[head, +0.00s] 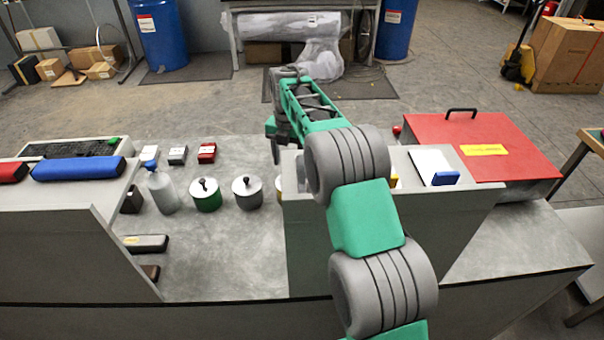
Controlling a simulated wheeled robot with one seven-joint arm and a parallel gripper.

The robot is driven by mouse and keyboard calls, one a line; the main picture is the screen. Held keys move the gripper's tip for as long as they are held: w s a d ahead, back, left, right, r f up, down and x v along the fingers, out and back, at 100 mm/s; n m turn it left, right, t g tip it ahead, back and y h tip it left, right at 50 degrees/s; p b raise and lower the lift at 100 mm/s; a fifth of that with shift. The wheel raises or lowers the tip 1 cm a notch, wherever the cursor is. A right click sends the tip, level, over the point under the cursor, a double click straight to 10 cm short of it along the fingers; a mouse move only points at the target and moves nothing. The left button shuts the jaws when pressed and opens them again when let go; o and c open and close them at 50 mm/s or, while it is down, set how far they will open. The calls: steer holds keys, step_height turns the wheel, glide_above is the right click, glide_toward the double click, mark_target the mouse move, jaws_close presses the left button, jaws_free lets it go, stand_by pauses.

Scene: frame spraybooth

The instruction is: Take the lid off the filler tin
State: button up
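Two lidded tins stand side by side on the grey bench: a green tin (206,202) and a dark grey tin (247,199). Each has a pale lid with a black knob, and both lids are on. A yellowish thing (279,184), perhaps another tin, shows only as a sliver beside the grey partition. I cannot tell which one is the filler tin. My gripper (275,155) hangs above the bench, behind and to the right of the dark grey tin, apart from both lidded tins. Its fingertips are small and partly hidden, so its opening is unclear.
A clear bottle (163,191) stands left of the green tin. Small white, grey and red boxes (207,152) lie behind. A grey partition (310,250) rises right of the tins, and a red lidded box (485,148) stands farther right. The bench front (235,260) is clear.

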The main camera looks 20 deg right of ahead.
steer(key=o, duration=0.7)
steer(key=f+p, duration=0.1)
steer(key=f, duration=0.2)
steer(key=f+p, duration=0.2)
steer(key=f, duration=0.1)
steer(key=shift+s+d+f, duration=0.15)
steer(key=shift+s+d, duration=0.05)
steer(key=shift+o, duration=1)
steer(key=shift+f, duration=0.3)
steer(key=shift+a, duration=0.1)
steer(key=c, duration=1.2)
